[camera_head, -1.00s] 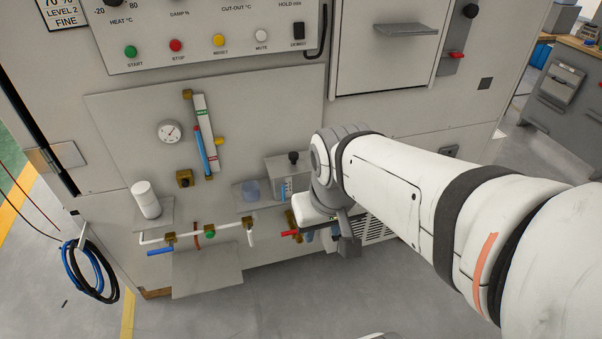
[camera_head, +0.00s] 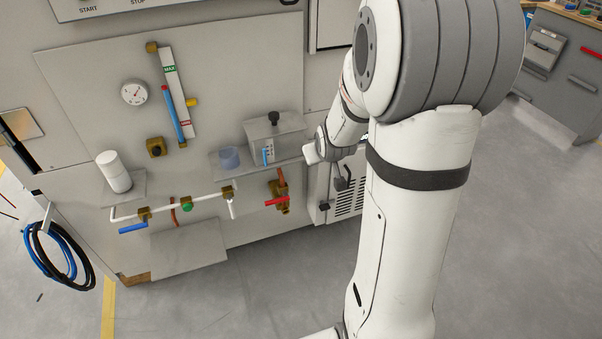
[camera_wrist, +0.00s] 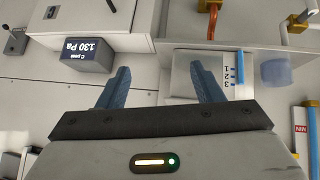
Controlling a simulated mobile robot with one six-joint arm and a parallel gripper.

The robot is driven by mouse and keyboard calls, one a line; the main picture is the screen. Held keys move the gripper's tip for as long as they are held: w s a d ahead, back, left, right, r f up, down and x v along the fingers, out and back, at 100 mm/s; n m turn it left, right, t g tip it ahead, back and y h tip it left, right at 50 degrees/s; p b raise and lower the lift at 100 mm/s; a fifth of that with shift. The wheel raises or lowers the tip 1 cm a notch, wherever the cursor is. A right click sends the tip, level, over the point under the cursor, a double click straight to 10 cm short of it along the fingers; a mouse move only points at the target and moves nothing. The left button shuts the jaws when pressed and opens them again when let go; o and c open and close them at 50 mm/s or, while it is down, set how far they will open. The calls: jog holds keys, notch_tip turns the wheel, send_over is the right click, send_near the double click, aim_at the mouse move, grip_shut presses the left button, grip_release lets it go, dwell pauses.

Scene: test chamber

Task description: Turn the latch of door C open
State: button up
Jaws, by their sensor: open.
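In the wrist view, a pale door-like panel (camera_wrist: 105,18) lies at the upper left, with a dark grey block (camera_wrist: 88,55) by its edge. A dark lever (camera_wrist: 15,40), perhaps the latch, is at the far left. In the head view, the vented small door (camera_head: 350,198) shows a dark handle (camera_head: 343,178), partly hidden by my arm. My gripper (camera_wrist: 162,82) is open and empty; its blue-grey fingers are spread, apart from the lever and block. In the head view its fingertips cannot be made out.
A shelf holds a grey box (camera_head: 272,140) and a blue cup (camera_head: 230,158), just left of my gripper. A red-handled valve (camera_head: 279,201) and a white pipe (camera_head: 165,209) run below. The floor (camera_head: 270,290) in front is clear.

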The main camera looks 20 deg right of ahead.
jog(key=w+d+f+t+b, duration=0.25)
jog(key=w+f, duration=0.25)
jog(key=f, duration=0.5)
jog(key=t+y+b, duration=0.2)
jog(key=t+b, duration=0.6)
jog(key=b, duration=0.5)
send_near(328, 205)
jog(key=a, duration=0.1)
jog(key=w+b, duration=0.1)
jog(key=w, duration=0.7)
jog(key=shift+a, duration=0.2)
jog(key=shift+f+g, duration=0.1)
jog(key=shift+g, duration=0.15)
jog(key=shift+c, duration=0.6)
